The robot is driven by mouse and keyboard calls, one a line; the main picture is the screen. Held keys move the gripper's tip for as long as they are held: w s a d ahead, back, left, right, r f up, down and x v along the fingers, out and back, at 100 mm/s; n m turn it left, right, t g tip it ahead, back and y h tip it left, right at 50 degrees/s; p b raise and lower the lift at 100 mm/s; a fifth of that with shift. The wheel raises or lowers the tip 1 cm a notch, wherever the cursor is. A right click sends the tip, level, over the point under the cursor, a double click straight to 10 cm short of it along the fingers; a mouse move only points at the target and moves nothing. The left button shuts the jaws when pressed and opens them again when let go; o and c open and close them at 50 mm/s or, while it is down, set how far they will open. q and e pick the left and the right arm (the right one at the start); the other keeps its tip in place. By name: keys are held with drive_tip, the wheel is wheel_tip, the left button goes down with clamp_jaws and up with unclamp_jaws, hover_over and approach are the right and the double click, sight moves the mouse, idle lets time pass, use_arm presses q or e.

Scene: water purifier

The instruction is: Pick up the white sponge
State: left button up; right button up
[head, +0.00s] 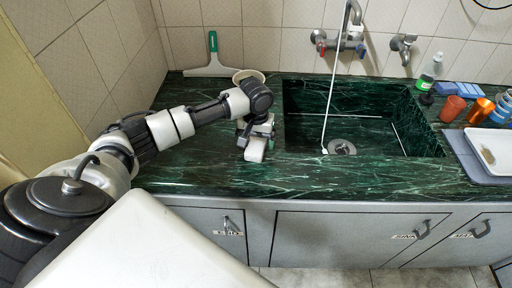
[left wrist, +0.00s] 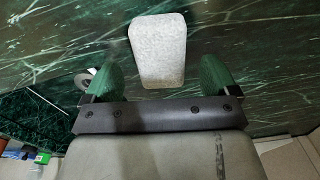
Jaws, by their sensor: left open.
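The white sponge (left wrist: 158,35) lies on the dark green marble counter, upright in the left wrist view and roughly centred between my fingers. My left gripper (left wrist: 161,66) is open, one green finger on each side of the sponge's lower part, with a visible gap on both sides. In the head view my left gripper (head: 256,130) points down at the counter just left of the sink. A white block (head: 255,151) below it there looks like the sponge, partly hidden by the gripper. My right gripper is not in view.
The sink (head: 350,125) with a drain lies just right of the gripper. A bottle (head: 430,75), cups (head: 453,108) and a white tray (head: 492,150) stand at the right. The counter's front left is clear.

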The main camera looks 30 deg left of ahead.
sight(256, 145)
use_arm(q)
wheel_tip(256, 145, down, 2)
drive_tip(key=shift+f, duration=0.5)
drive_tip(key=c, duration=1)
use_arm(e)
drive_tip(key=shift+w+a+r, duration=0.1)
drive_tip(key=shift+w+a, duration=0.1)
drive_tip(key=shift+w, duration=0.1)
use_arm(q)
drive_tip(key=shift+r, duration=0.1)
wheel_tip(256, 145, up, 4)
drive_tip(key=w+d+r+b, duration=0.1)
drive_tip(key=w+d+r, duration=0.3)
drive_tip(key=d+r, duration=0.3)
drive_tip(key=d, duration=0.4)
drive_tip(key=shift+b, duration=0.3)
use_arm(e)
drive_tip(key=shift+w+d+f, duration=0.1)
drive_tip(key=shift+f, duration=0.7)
use_arm(q)
drive_tip(key=shift+w+a, duration=0.1)
